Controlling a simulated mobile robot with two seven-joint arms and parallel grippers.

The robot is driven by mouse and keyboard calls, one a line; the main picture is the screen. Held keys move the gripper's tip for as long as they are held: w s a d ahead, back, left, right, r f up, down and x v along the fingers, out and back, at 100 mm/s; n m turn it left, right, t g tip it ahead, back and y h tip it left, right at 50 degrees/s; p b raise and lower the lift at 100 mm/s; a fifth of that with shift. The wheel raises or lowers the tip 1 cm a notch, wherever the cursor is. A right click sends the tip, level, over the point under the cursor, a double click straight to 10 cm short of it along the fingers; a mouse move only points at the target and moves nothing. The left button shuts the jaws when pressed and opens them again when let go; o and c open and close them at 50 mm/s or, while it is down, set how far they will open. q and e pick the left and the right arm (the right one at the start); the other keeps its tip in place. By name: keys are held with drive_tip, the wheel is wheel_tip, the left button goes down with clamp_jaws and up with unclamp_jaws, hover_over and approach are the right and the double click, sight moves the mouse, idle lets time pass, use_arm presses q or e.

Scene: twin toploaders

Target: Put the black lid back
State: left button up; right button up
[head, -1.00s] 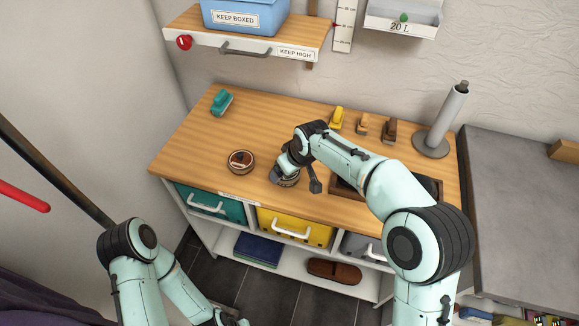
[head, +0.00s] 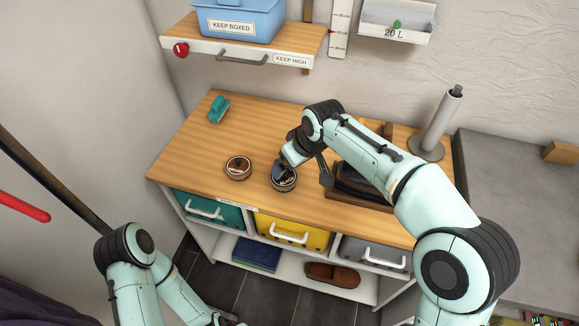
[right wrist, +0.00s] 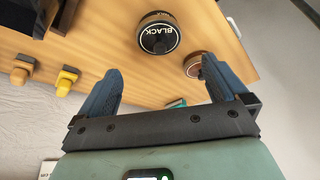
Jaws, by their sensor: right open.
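The black lid (head: 285,181), marked BLACK, lies on top of a round tin near the front middle of the wooden bench top. It looks level, but I cannot tell how tightly it sits. The lid also shows in the right wrist view (right wrist: 158,36), beyond the fingertips and apart from them. My right gripper (right wrist: 160,72) is open with nothing between its fingers. In the head view it is close above and behind the tin, partly hidden by its own wrist.
A brown-topped tin (head: 238,167) stands just left of the black one. A teal brush (head: 218,109) lies at the back left. A dark box (head: 362,181) and a paper-roll stand (head: 436,125) are on the right. A shelf (head: 240,50) overhangs the back.

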drive_tip(key=shift+v, duration=1.55)
